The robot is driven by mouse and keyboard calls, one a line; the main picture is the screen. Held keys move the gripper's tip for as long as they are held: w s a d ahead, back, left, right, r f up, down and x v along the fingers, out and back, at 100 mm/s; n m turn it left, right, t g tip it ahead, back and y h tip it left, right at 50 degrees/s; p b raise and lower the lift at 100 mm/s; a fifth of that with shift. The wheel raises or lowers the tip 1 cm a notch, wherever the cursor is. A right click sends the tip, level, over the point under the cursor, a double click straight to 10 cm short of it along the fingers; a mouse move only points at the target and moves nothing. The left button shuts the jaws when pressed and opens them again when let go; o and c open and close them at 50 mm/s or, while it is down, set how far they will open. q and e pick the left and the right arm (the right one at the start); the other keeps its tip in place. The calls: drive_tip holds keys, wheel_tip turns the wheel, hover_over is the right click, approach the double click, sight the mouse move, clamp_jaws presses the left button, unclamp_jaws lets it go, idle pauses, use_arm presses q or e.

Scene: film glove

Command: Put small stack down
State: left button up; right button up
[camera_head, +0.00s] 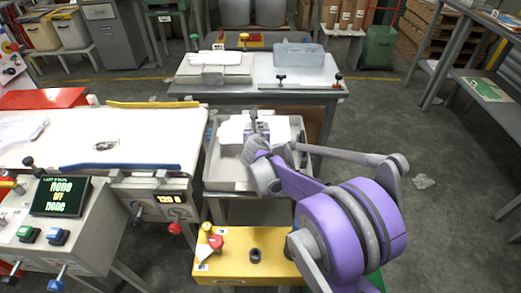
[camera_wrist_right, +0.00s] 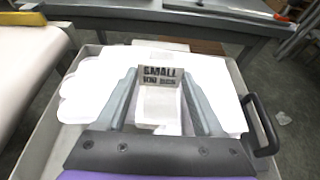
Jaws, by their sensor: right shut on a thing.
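My right gripper (camera_head: 254,128) is over the grey tray (camera_head: 226,184) in the middle of the head view. In the right wrist view its two grey fingers (camera_wrist_right: 160,102) are shut on the small stack (camera_wrist_right: 158,106), a narrow white pack with a card reading "SMALL" and a smaller line below. The stack is at or just above the white sheets in the tray; I cannot tell whether it touches them. White glove-shaped sheets (camera_wrist_right: 95,88) spread on both sides of the fingers. My left gripper is not in view.
A white work table (camera_head: 130,125) with a blue bar and a yellow bar stands at left. A control box with a screen (camera_head: 60,197) is in front of it. A grey table (camera_head: 257,93) with white stacks stands behind the tray. A yellow panel (camera_head: 232,262) is in front.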

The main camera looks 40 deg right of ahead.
wheel_tip(320, 180, down, 3)
drive_tip(key=shift+w+f+b, duration=0.1)
drive_tip(key=shift+f+b, duration=0.1)
drive_tip(key=shift+b, duration=0.15)
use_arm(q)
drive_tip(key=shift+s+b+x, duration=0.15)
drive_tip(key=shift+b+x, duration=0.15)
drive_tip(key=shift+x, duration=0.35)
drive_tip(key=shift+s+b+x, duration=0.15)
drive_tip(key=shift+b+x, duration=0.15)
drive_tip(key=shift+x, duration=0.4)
use_arm(e)
drive_tip(key=shift+f, duration=2.1)
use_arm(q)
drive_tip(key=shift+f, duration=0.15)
use_arm(e)
drive_tip(key=shift+f, duration=0.1)
drive_tip(key=o, duration=1.4)
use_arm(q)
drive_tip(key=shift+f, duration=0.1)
use_arm(e)
drive_tip(key=shift+r, duration=0.25)
use_arm(q)
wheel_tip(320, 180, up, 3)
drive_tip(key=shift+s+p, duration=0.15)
drive_tip(key=shift+p, duration=1)
use_arm(e)
drive_tip(key=v, duration=1.2)
